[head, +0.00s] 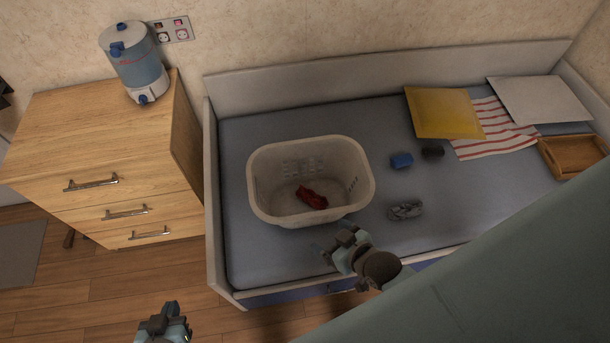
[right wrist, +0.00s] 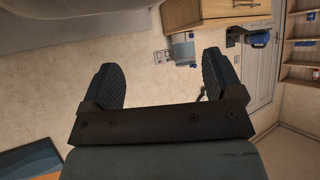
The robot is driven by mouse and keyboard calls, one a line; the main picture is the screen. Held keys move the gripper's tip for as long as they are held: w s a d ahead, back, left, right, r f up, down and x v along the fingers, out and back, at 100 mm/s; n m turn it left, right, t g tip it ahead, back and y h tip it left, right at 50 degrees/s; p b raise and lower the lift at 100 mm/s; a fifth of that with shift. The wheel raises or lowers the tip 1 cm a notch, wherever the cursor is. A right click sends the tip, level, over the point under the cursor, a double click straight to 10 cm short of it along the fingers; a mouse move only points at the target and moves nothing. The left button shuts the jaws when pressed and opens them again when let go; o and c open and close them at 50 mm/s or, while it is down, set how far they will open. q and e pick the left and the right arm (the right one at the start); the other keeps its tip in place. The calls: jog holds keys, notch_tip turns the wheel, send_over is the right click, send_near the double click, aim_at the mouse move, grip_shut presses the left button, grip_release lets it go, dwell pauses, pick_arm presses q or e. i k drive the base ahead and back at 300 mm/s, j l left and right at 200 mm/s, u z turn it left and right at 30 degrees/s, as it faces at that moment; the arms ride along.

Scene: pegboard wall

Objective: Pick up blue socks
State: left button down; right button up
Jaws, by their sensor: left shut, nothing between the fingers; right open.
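The blue socks (head: 401,160) lie as a small rolled bundle on the grey-blue mattress, right of the laundry basket. My right gripper (head: 338,246) is above the bed's front part, below and left of the blue socks in the head view, and apart from them. Its two fingers stand wide apart and empty in the right wrist view (right wrist: 166,85). My left gripper (head: 168,312) is low at the left, over the wooden floor in front of the bed. It is shut and empty.
A white laundry basket (head: 262,205) on the bed holds a red bundle (head: 312,197). A black bundle (head: 432,152) lies right beside the blue socks, a grey one (head: 405,210) nearer. A yellow pillow (head: 443,113) and wooden tray (head: 573,157) are further right. A dresser (head: 100,130) stands left.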

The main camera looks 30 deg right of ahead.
aim_at(398, 161)
jog(key=z, duration=1.65)
jog(key=k, duration=0.15)
jog(key=k+u, duration=0.25)
jog(key=k+j+u, duration=0.1)
jog(key=k+u, duration=0.2)
jog(key=u, duration=0.5)
jog(key=l+u, duration=0.15)
jog(key=u, duration=0.3)
jog(key=l+u, duration=0.15)
jog(key=u, duration=0.35)
jog(key=l, duration=0.7)
jog(key=k+l, duration=0.1)
jog(key=l, duration=0.65)
jog(key=k+l, duration=0.1)
jog(key=l, duration=0.6)
